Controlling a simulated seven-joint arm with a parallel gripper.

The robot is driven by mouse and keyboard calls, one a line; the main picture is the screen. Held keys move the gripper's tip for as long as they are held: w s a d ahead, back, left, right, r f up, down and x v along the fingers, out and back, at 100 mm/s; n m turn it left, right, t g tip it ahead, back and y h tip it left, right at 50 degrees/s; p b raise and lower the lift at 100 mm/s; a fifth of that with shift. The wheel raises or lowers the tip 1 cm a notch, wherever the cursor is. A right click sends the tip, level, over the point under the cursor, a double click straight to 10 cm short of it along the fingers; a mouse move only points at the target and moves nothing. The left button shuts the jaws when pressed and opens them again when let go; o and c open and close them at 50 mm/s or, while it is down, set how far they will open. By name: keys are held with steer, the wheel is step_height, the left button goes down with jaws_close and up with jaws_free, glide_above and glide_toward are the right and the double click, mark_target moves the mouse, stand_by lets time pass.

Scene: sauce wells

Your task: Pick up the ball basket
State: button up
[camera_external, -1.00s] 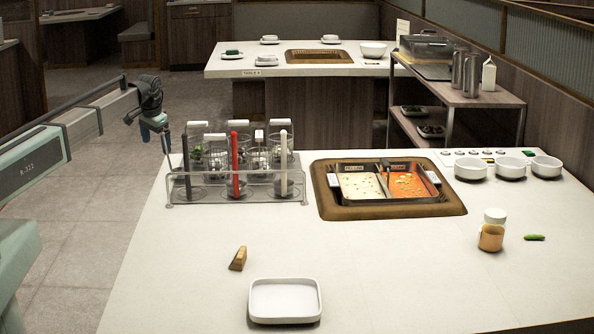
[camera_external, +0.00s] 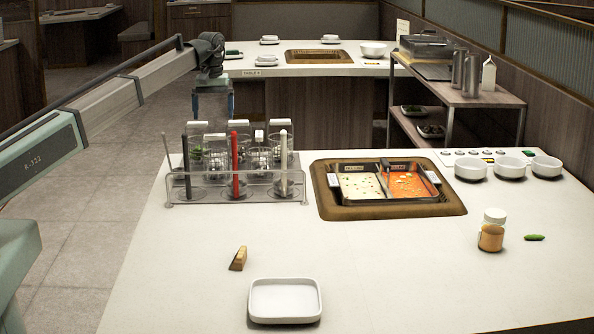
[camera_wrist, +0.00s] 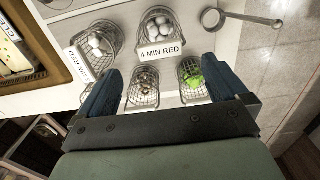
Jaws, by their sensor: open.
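In the wrist view, a wire basket of white balls (camera_wrist: 158,30) stands beyond my fingertips, near the "4 MIN RED" label. A second wire basket with white balls (camera_wrist: 97,42) is to its left, by another label. I cannot tell which one the task means. My gripper (camera_wrist: 165,68) is open and empty, with its blue fingers apart and nearer baskets showing between them. In the outside view my gripper (camera_external: 212,105) hangs pointing down above the back of the clear rack (camera_external: 240,202); the baskets there are small and partly hidden by glass and handles.
Between the fingers show a basket with brownish pieces (camera_wrist: 144,84) and one with green leaves (camera_wrist: 190,78). A ladle (camera_wrist: 245,18) lies at upper right. Black, red (camera_external: 235,160) and white handles stand along the rack's front. The soup pot (camera_external: 388,190) is right of the rack.

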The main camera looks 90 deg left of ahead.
mark_target(215, 140)
step_height(215, 140, down, 12)
steer(key=shift+a+r, duration=0.1)
steer(key=shift+r, duration=0.1)
stand_by(0.4)
steer(key=shift+c, duration=0.3)
steer(key=c, duration=1.3)
